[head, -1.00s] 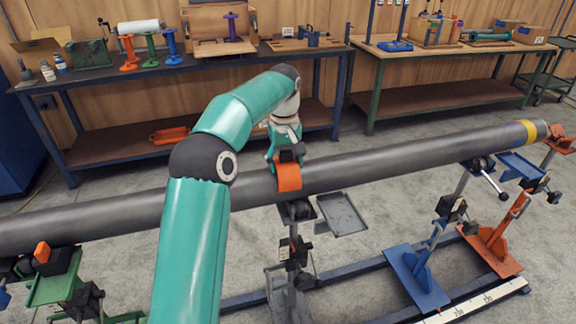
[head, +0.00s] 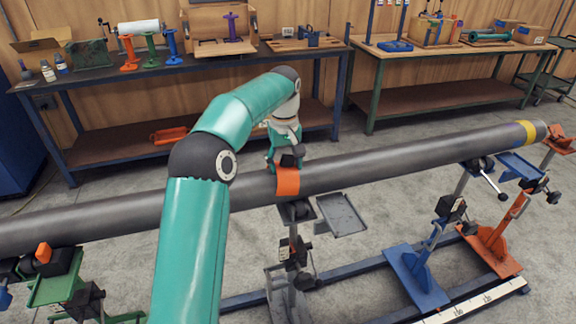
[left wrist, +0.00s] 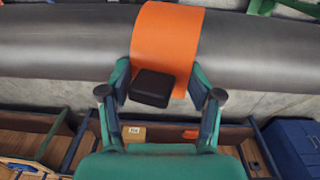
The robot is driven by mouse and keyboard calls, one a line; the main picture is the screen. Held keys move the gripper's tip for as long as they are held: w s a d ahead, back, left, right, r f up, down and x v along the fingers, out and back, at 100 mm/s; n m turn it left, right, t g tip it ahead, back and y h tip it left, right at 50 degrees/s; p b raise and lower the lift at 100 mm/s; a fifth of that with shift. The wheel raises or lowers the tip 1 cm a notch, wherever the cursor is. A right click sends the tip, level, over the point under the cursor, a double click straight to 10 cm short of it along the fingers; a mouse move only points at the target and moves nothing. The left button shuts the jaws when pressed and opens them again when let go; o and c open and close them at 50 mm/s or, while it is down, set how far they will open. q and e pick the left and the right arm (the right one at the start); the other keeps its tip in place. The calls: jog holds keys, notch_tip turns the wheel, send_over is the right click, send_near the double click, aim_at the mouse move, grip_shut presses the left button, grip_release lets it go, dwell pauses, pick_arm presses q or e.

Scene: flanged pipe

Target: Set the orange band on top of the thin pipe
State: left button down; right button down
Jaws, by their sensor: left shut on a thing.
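The orange band (head: 288,182) is a curved strip lying over the thick grey pipe (head: 400,165), draped across its top and near side. It also shows in the left wrist view (left wrist: 165,40), arched across the pipe (left wrist: 60,42), with a black block (left wrist: 152,88) at its edge. My left gripper (head: 287,160) is at the band's far edge, its fingers on both sides of the black block, shut on the band. Whether the band fully touches the pipe is hard to tell. My right gripper is not in view.
The pipe rests on several stands, among them a green one (head: 57,285) at left and a blue one (head: 418,278) at right. A yellow ring (head: 525,132) marks the pipe's right end. Workbenches (head: 200,60) with spools and boxes line the back wall.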

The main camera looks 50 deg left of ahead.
pick_arm(q)
jog(key=shift+s+d+f+g, duration=0.15)
jog(key=shift+f+g, duration=0.05)
jog(key=shift+f, duration=0.4)
jog(key=shift+s+d+f+g, duration=0.1)
jog(key=shift+f+g, duration=0.1)
jog(key=shift+f, duration=0.4)
jog(key=shift+c, duration=2.2)
grip_release()
jog(key=o, duration=0.3)
jog(key=shift+w+a+f, duration=0.15)
jog(key=shift+w+f, duration=0.05)
jog(key=shift+w, duration=0.1)
jog(key=shift+r, duration=0.1)
jog(key=shift+r, duration=0.15)
jog(key=shift+w+r+p, duration=0.25)
jog(key=shift+r+p, duration=0.45)
jog(key=shift+p, duration=0.25)
jog(key=shift+r+p, duration=2.9)
jog(key=shift+r, duration=0.05)
